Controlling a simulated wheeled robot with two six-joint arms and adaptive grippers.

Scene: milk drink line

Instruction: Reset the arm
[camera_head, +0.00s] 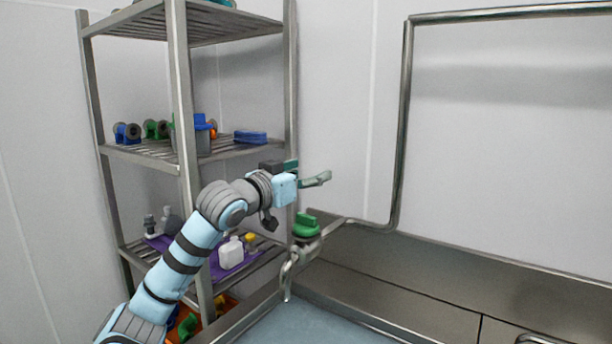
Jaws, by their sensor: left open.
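My left arm comes in from the lower left, light blue and grey, and reaches up in front of the metal shelf rack (181,85). My left gripper (298,201) is at its end, right of the rack's front post. Its fingers are spread apart and I see nothing between them. A green-handled valve or tap (306,226) stands just below the gripper, at the corner of the metal basin; the gripper appears apart from it. My right gripper is not in view.
The rack holds blue and green fittings (128,132), a blue block (250,137), and a white bottle (231,252) on a purple mat. A metal basin (400,292) lies at the lower right, with a pipe frame (404,120) above it. The wall area right of the gripper is free.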

